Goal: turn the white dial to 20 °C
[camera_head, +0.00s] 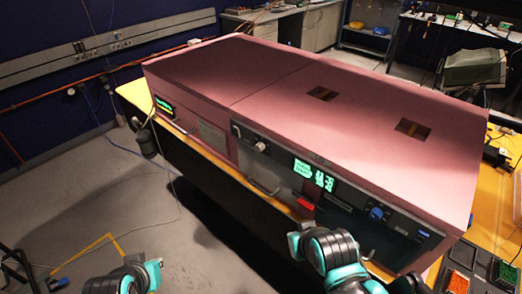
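A long pink foam enclosure (260,75) stands on a yellow table. Its front has dark panels. A small pale knob (260,146), possibly the white dial, sits on the left dark panel; its setting is too small to read. My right arm reaches up in front of the right panel, with its pale end, the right gripper (299,236), close to the front's lower edge. Its fingers are not clear. It is apart from the pale knob, below and to the right. My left gripper (138,263) is at the bottom left, far from the front, with its fingers unclear.
Green displays (315,174), a red block (306,204) and a blue knob (376,213) are on the front. Bar handles (264,188) stick out from it. Crates of small parts (462,280) stand at the lower right. The grey floor at left is mostly clear.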

